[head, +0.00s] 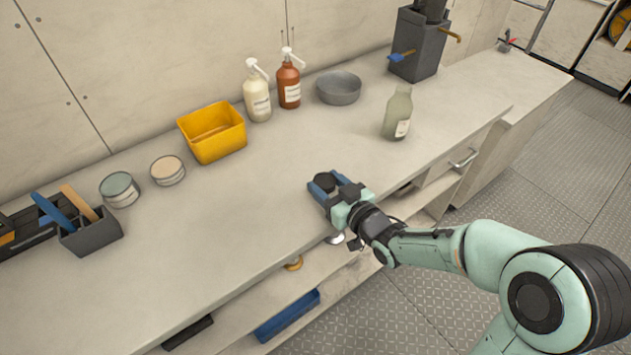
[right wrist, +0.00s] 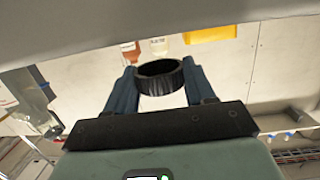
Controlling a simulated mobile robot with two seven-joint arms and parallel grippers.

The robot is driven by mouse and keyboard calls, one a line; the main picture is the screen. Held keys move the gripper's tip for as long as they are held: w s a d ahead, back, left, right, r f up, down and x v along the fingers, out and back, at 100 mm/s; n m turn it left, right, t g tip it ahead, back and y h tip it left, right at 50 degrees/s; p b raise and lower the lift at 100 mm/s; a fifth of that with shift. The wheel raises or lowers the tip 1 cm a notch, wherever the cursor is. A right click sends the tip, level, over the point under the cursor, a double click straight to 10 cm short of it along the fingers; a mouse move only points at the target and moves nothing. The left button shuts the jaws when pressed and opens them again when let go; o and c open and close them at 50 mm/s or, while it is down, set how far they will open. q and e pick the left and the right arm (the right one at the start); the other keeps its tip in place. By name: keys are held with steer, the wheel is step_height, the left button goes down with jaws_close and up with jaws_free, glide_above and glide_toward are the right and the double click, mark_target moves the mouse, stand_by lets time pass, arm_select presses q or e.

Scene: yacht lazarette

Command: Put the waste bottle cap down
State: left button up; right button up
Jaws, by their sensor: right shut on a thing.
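The waste bottle cap (head: 325,180) is a black ring-shaped cap. My right gripper (head: 322,187) is shut on it, over the front part of the pale counter (head: 235,215). In the right wrist view the cap (right wrist: 161,88) sits between the two blue fingers of the gripper (right wrist: 158,80), one on each side. I cannot tell exactly how high the cap is above the counter. A grey-green bottle (head: 397,115) with a white label and no visible cap stands on the counter, to the right of and behind the gripper. My left gripper is not in view.
A yellow bin (head: 213,132), two pump bottles (head: 257,95) (head: 289,85) and a grey bowl (head: 339,89) stand along the back. Two round tins (head: 119,190) (head: 167,171) and a dark tool holder (head: 91,234) are at left. The counter left of the gripper is clear.

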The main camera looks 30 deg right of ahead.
mark_target(316, 181)
steer(key=shift+w+f, duration=0.35)
steer(key=shift+w, duration=0.35)
steer(key=w+f, duration=0.2)
steer(key=w, duration=0.1)
steer(key=shift+a+f+b, duration=0.1)
steer(key=shift+f+b, duration=0.05)
steer(key=shift+b, duration=0.25)
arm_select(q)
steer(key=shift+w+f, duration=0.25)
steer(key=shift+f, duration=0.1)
